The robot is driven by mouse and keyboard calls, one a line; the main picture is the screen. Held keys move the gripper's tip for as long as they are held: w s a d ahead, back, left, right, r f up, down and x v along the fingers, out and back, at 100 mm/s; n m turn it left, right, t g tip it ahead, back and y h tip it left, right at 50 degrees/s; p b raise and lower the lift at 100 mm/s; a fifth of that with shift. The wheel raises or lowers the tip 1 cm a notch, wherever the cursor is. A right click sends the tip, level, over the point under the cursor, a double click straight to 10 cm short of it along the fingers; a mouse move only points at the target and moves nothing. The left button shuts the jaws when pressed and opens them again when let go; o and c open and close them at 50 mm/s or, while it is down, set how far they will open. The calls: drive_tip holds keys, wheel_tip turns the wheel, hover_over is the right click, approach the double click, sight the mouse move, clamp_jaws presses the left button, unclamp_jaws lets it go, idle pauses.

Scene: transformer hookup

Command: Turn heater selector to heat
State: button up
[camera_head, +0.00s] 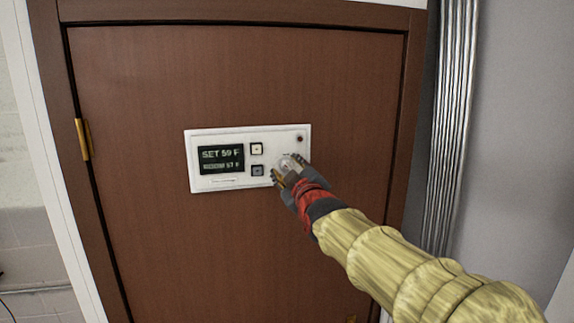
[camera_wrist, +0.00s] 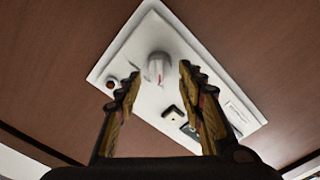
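The heater control panel (camera_head: 222,184) is a white plate on the brown door, with a dark display reading "SET 59 F" and a second line that seems to end in 57. The heater selector (camera_wrist: 158,68) is a round pale knob with a red mark, seen in the wrist view. My gripper (camera_wrist: 157,78) is open, its two fingers on either side of the knob in that view; I cannot tell whether they touch it. In the head view my gripper (camera_head: 281,174) covers the panel's right end and partly hides the knob.
Two square buttons (camera_head: 257,149) sit between display and knob. A small dark red round light or button (camera_head: 300,139) is at the panel's upper right. Silvery vertical pipes (camera_head: 452,130) run right of the door frame. A brass hinge (camera_head: 83,139) is at left.

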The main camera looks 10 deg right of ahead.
drive_tip(key=shift+w, duration=0.75)
drive_tip(key=c, duration=0.3)
clamp_jaws()
drive_tip(key=shift+f, duration=0.1)
